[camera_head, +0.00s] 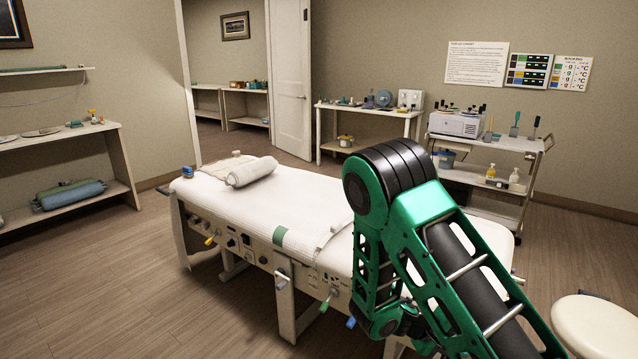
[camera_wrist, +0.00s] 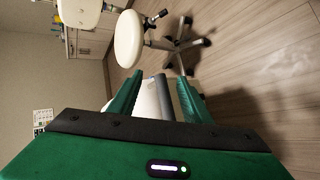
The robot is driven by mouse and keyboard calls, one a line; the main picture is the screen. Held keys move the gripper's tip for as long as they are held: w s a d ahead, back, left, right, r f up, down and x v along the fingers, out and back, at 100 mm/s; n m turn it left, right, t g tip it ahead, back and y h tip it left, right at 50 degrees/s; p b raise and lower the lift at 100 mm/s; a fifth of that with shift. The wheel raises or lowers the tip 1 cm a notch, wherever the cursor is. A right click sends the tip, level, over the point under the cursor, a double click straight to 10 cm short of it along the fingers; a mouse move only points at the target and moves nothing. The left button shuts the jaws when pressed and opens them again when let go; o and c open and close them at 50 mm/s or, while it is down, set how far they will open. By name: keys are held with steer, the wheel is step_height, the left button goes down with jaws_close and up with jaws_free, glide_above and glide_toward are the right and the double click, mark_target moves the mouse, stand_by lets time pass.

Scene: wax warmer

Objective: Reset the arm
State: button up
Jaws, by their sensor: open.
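My green arm is bent in front of the treatment bed (camera_head: 285,205) in the head view; its end hangs low at the bed's near side, and the fingers are not clearly visible there. In the wrist view my gripper (camera_wrist: 158,85) shows two green fingers spread apart. White and grey shapes show beyond and between the fingers, and I cannot tell exactly what they are. I see nothing held.
A round cream stool (camera_head: 597,325) stands at the lower right; a wheeled stool (camera_wrist: 130,38) shows in the wrist view. A trolley (camera_head: 480,180) with a white warmer (camera_head: 456,124) stands at the back right. A shelf unit (camera_head: 60,135) is at left. The floor at lower left is clear.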

steer(key=s+d+r+m+g+y, duration=0.2)
steer(key=s+d+r+m+y, duration=0.1)
steer(key=s+r, duration=0.35)
steer(key=s+d+r+m+g+y, duration=0.2)
steer(key=s+d+r+m+y, duration=0.15)
steer(key=s+r, duration=0.35)
steer(key=s+a+r+m+t+y, duration=0.1)
steer(key=s+a+r+y, duration=0.1)
steer(key=s+r, duration=0.3)
steer(key=s+a+r+m+t+y, duration=0.1)
steer(key=s+a+r+y, duration=0.1)
steer(key=s+r, duration=0.4)
steer(key=s, duration=0.4)
steer(key=shift+m+y, duration=0.35)
steer(key=shift+w, duration=0.1)
steer(key=shift+w+f, duration=0.2)
steer(key=shift+w, duration=0.3)
